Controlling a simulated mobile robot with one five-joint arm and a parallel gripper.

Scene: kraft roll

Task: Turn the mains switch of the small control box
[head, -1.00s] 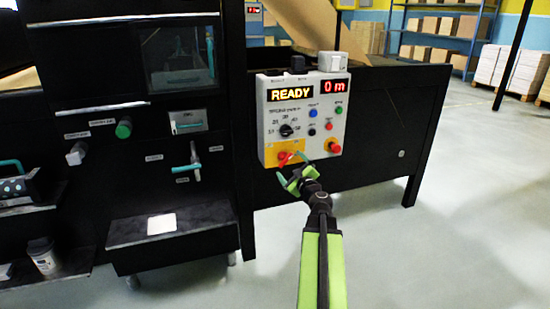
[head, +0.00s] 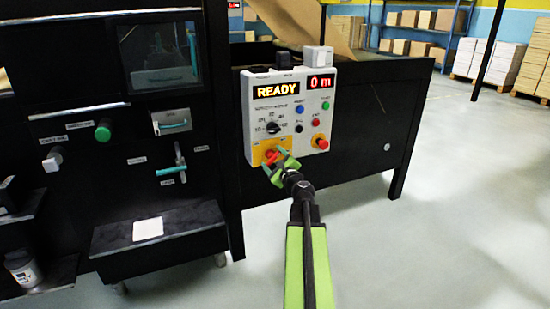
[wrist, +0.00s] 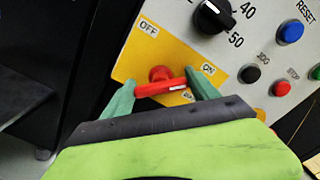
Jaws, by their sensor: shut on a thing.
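The small control box (head: 290,115) is a light grey panel with lit displays reading READY and 0 m. Its mains switch is a red handle (wrist: 160,87) on a yellow plate (wrist: 137,62) with OFF and ON labels, at the box's lower left in the head view (head: 271,155). My gripper (head: 273,163) is at the switch. In the wrist view my green fingers (wrist: 161,90) are shut on the two ends of the red handle. The handle's white mark is at its right end, by the right finger, below the ON label. The fingers partly hide the plate.
A black selector knob (wrist: 213,16) and small buttons, including a blue one (wrist: 291,31), are close to the switch. A red knob on a yellow base (head: 319,142) is at the box's lower right. A black machine (head: 150,60) stands left; open floor (head: 450,200) lies right.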

